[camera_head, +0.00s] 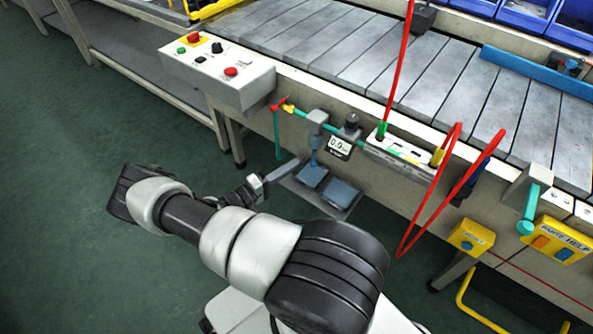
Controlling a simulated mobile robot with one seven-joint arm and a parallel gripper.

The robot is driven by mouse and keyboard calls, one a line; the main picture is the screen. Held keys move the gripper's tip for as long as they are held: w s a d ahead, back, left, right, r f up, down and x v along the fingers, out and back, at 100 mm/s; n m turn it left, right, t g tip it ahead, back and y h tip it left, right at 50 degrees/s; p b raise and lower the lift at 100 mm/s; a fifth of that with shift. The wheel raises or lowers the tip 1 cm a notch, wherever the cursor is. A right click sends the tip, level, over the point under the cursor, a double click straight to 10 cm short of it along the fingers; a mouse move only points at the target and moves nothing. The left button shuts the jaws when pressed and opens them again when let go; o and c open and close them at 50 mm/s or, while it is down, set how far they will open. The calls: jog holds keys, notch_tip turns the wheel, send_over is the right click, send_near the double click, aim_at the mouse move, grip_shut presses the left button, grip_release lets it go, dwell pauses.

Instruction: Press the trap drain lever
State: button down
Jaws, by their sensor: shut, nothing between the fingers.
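The trap (317,142) is a grey-topped unit with a blue lower part on the front of the conveyor frame.
Two blue foot pedals (343,192) sit on a plate below the trap. A red-handled valve (278,105) is to its left, under the button box (217,72). Red hoses (428,200) loop down at right. The green floor at left is clear.

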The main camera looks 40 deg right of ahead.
jog(key=s+a+p, duration=0.2)
jog(key=s+a, duration=0.1)
jog(key=s, duration=0.6)
jog(key=shift+a+f+p, duration=0.25)
jog(key=shift+p, duration=0.1)
